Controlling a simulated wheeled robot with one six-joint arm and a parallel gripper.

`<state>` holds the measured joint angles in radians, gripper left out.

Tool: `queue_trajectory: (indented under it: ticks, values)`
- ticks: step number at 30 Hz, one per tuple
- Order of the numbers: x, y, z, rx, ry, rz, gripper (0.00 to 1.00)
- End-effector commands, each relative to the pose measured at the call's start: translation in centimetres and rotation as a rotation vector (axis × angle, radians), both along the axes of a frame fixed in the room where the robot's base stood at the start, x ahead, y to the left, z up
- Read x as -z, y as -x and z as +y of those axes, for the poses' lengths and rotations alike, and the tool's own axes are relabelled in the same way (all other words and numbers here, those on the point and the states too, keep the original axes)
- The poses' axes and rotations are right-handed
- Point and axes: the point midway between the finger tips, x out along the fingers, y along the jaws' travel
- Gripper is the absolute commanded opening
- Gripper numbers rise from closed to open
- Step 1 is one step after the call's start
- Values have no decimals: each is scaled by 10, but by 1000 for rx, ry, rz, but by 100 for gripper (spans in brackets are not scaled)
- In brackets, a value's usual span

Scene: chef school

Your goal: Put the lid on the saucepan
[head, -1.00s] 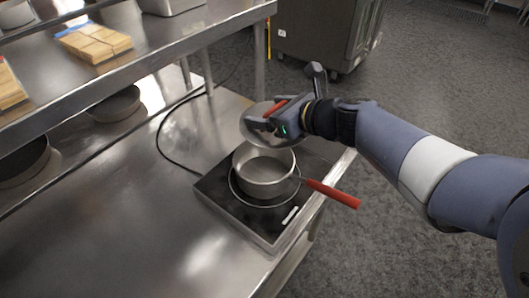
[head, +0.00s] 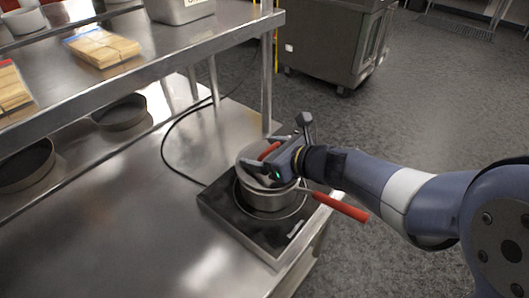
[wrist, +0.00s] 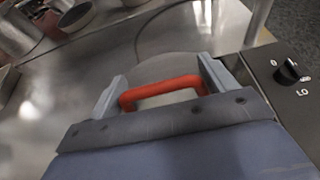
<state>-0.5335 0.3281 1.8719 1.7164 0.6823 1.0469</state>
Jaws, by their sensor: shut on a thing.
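The steel saucepan (head: 268,201) stands on a black portable hob, its red handle (head: 341,206) pointing to the lower right. The steel lid (head: 250,156) with its red handle (head: 269,150) is at the top of the pan, tilted, with its far left side raised. My gripper (head: 268,160) is shut on the lid's red handle, which also shows between the fingers in the wrist view (wrist: 160,89). My gripper hides the near right part of the lid and rim, so I cannot tell how much of the lid touches the pan. The pan is hidden in the wrist view.
The hob (head: 240,228) sits at the right end of a steel counter (head: 130,230). A shelf post (head: 267,85) stands just behind it, and a black cable (head: 165,150) runs back from it. Round pans (head: 120,112) stand under the shelf. The counter left of the hob is clear.

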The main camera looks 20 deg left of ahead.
Motion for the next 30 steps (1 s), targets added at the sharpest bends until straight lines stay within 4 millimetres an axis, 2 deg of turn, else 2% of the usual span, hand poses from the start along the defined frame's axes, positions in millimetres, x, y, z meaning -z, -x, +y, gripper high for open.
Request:
queue_trajectory:
  ticks: [20, 21, 27, 30]
  values:
    - [11, 0, 0, 0, -1, -1, 53]
    - [11, 0, 0, 0, 0, -1, 82]
    - [11, 0, 0, 0, 0, -1, 98]
    - [11, 0, 0, 0, 0, -1, 100]
